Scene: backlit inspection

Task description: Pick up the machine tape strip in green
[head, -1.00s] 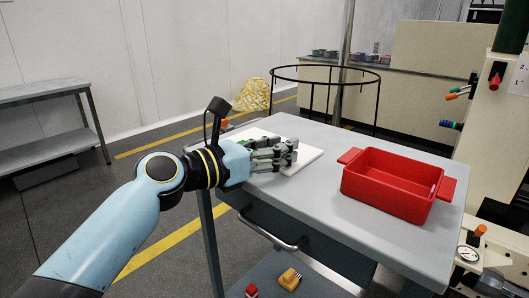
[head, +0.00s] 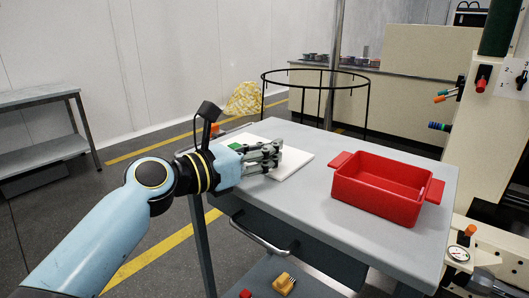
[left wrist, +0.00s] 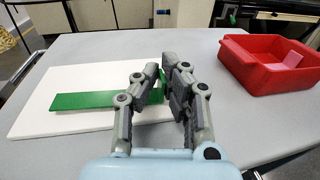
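The green strip (left wrist: 85,101) lies on a white board (left wrist: 35,125) on the grey table. In the left wrist view its right part passes behind one finger of my left gripper (left wrist: 162,72), and a green end shows between the fingertips. The fingers are close together there; whether they press on the strip is unclear. In the head view my left gripper (head: 277,155) is low over the board, and a bit of the green strip (head: 235,147) shows behind the wrist. My right gripper is not in view.
A black ring frame (head: 315,78) is behind the table. Grey table top lies clear between board and bin.

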